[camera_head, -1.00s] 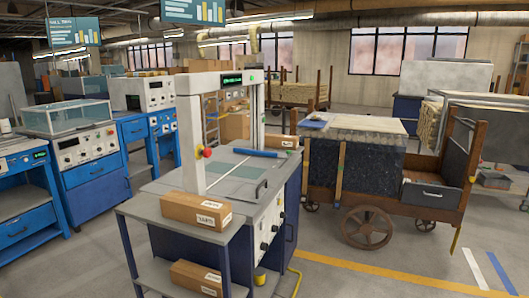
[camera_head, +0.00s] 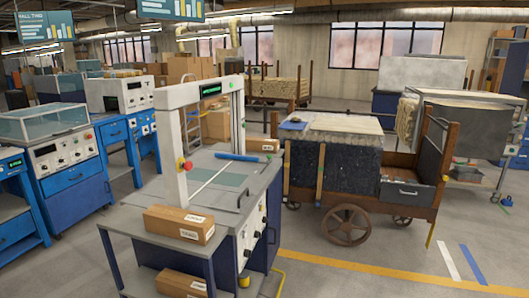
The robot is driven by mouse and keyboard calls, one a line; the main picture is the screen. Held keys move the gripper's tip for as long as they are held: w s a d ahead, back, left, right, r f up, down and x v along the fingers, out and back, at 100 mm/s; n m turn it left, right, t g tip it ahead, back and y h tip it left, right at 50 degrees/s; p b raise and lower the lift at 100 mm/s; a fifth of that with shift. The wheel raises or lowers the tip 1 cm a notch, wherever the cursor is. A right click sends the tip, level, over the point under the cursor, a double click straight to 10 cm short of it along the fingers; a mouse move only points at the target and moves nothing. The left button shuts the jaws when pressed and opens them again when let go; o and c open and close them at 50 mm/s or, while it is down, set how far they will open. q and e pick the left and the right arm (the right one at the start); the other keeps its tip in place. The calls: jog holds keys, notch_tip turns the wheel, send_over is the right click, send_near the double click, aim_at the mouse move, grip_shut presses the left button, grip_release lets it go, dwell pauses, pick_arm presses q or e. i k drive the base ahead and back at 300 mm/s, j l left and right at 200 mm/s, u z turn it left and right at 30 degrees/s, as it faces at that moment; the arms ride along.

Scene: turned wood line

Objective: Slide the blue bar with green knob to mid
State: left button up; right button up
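A blue bar (camera_head: 238,157) lies across the far part of the grey machine top (camera_head: 258,187), right of the white gantry frame's near post (camera_head: 170,147). A small teal-green spot (camera_head: 268,157) shows near its right end; it is too small to tell whether this is the green knob. A thin pale rail (camera_head: 211,177) runs along the machine top near a greenish panel (camera_head: 229,180). Neither of my grippers is in view.
A grey side table (camera_head: 135,222) with a cardboard box (camera_head: 179,224) on it stands in front of the machine. A wooden cart (camera_head: 400,207) with wheels stands to the right. Blue benches (camera_head: 70,190) line the left. Open floor with a yellow line (camera_head: 375,268) lies front right.

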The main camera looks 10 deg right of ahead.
aim_at(252, 159)
jog(key=i+l+u, duration=0.1)
jog(key=i+l, duration=0.2)
jog(key=i+l+u, duration=0.25)
jog(key=i+l, duration=0.25)
jog(key=l, duration=0.25)
jog(key=i+l+u, duration=0.1)
jog(key=i+l, duration=0.15)
jog(key=l, duration=0.15)
jog(key=i+l+u, duration=0.1)
jog(key=l, duration=0.3)
jog(key=i, duration=0.1)
